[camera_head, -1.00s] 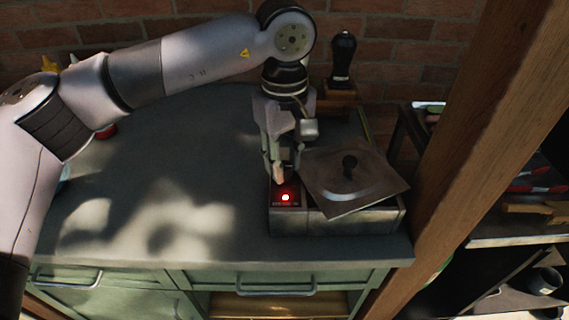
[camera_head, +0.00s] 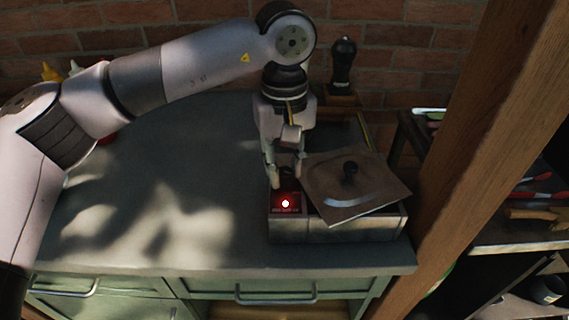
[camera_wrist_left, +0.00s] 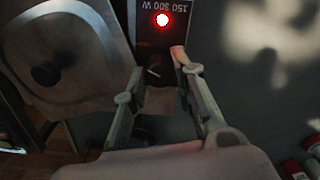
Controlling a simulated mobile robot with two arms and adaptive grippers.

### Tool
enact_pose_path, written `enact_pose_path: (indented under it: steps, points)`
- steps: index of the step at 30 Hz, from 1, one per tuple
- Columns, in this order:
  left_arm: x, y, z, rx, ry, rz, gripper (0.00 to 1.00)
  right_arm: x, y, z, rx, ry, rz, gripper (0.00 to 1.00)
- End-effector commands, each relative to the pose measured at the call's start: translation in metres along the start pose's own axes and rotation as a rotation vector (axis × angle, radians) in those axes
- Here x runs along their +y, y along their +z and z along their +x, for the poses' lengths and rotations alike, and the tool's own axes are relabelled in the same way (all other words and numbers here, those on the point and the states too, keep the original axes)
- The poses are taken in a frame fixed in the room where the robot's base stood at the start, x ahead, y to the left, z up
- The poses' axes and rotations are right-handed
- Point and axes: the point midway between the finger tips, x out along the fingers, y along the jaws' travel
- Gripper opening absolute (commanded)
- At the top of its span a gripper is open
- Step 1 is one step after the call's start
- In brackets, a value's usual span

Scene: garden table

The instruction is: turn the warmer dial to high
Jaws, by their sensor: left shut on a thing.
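The warmer (camera_head: 345,233) is a metal box at the counter's front right, with a red lit lamp (camera_head: 285,203) on its panel. In the wrist view, the lamp (camera_wrist_left: 162,20) glows beside upside-down "150 300 W" lettering. The dark dial (camera_wrist_left: 157,72) is on the same panel, with a pale pointer mark; which setting it points to is unclear. My left gripper (camera_head: 285,181) points down over the panel, its fingers on either side of the dial and shut on it. My right gripper is out of view.
A square metal lid (camera_head: 330,190) with a black knob lies askew on the warmer, close to my left gripper's right side. A wooden post (camera_head: 480,120) rises at the right. The counter (camera_head: 140,215) left of the warmer is clear.

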Motion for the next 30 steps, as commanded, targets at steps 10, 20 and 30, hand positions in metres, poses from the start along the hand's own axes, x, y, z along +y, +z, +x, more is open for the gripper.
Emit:
enact_pose_path:
  steps: [10,20,30]
  points:
    - [0.000,0.000,0.000,0.001,0.000,-0.001,0.46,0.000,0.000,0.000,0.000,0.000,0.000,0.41]
    - [0.000,0.000,-0.003,0.001,0.001,-0.001,0.46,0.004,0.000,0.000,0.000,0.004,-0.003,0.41]
    - [0.001,0.000,-0.063,0.004,0.003,-0.001,0.46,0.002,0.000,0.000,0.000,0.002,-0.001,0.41]
